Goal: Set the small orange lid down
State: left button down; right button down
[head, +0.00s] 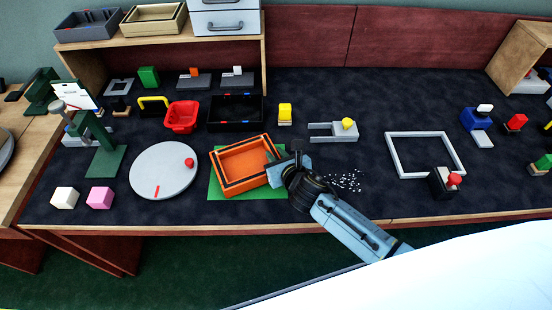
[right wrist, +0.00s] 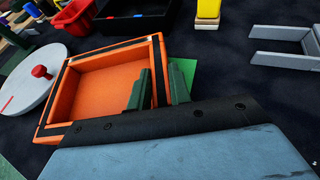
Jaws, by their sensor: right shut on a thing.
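The small orange lid (head: 243,161) looks like a shallow open tray with dark bands along its rim. It is over the green mat (head: 213,187), turned at an angle to it. It also shows in the right wrist view (right wrist: 105,88). My right gripper (head: 277,160) is shut on the lid's right wall. In the right wrist view its green fingers (right wrist: 160,88) straddle that wall, one inside and one outside. I cannot tell whether the lid touches the mat or whether another orange piece lies under it. My left gripper is out of view.
A grey round plate (head: 160,178) with a red knob is close on the left. A black tray (head: 235,125) and a red bin (head: 182,117) stand behind. White bits (head: 346,181) lie to the right, before a white frame (head: 394,163). The table's front edge is near.

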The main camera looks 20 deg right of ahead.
jog(key=shift+f, duration=0.1)
jog(key=shift+f, duration=0.15)
jog(key=c, duration=1.3)
grip_release()
jog(key=shift+s+r, duration=0.1)
jog(key=shift+r, duration=0.1)
jog(key=p+v, duration=0.3)
jog(key=v, duration=0.8)
jog(key=shift+s+r, duration=0.15)
jog(key=shift+s, duration=0.2)
